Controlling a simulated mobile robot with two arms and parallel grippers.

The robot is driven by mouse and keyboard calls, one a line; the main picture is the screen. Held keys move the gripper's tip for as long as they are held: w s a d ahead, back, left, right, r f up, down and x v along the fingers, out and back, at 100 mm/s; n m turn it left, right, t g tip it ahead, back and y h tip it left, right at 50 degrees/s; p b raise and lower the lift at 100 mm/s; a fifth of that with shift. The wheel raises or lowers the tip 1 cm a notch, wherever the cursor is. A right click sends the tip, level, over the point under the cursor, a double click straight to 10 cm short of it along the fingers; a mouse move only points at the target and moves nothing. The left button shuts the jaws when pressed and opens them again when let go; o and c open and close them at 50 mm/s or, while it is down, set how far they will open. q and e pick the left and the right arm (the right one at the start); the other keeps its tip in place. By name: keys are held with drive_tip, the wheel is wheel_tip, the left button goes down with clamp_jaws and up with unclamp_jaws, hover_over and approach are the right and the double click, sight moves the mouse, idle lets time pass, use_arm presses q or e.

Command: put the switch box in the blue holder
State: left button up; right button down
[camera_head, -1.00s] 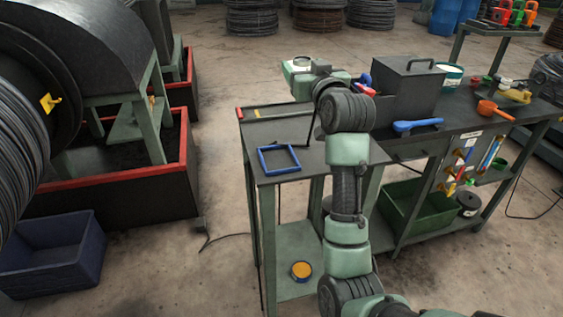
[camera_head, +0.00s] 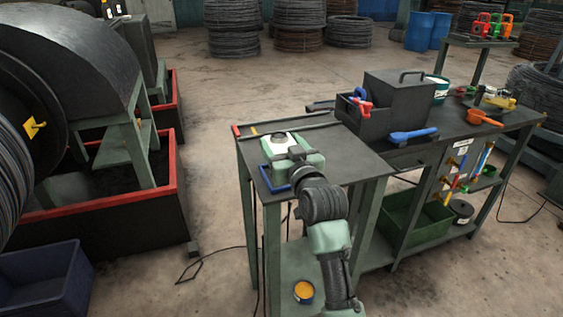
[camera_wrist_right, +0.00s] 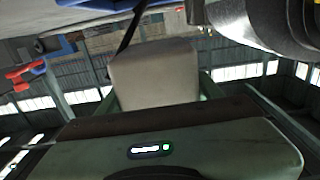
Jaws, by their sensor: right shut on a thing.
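The switch box (camera_head: 277,146), pale with a dark round part on top, is in my right gripper (camera_head: 291,157) over the near left part of the bench. In the right wrist view a pale grey block, likely the switch box (camera_wrist_right: 155,75), shows beyond the gripper body. The blue holder (camera_head: 264,178) is an open square frame on the bench top. It lies under and just in front of the box, partly covered by the gripper. I cannot tell whether the box touches it. My left gripper is not in view.
A dark bin (camera_head: 399,98) stands on the bench to the right, with a blue-handled tool (camera_head: 412,134) in front. An orange scoop (camera_head: 484,118) lies farther right. The bench top (camera_head: 352,158) right of the gripper is clear.

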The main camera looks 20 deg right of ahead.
drive_tip(key=shift+d+f, duration=0.1)
drive_tip(key=shift+f, duration=2.45)
drive_tip(key=shift+f, duration=0.1)
drive_tip(key=shift+c, duration=1.4)
unclamp_jaws()
drive_tip(key=shift+f, duration=0.2)
drive_tip(key=shift+s, duration=0.1)
drive_tip(key=shift+r, duration=0.15)
drive_tip(key=s+b, duration=0.1)
drive_tip(key=s, duration=1.1)
drive_tip(key=shift+d, duration=0.15)
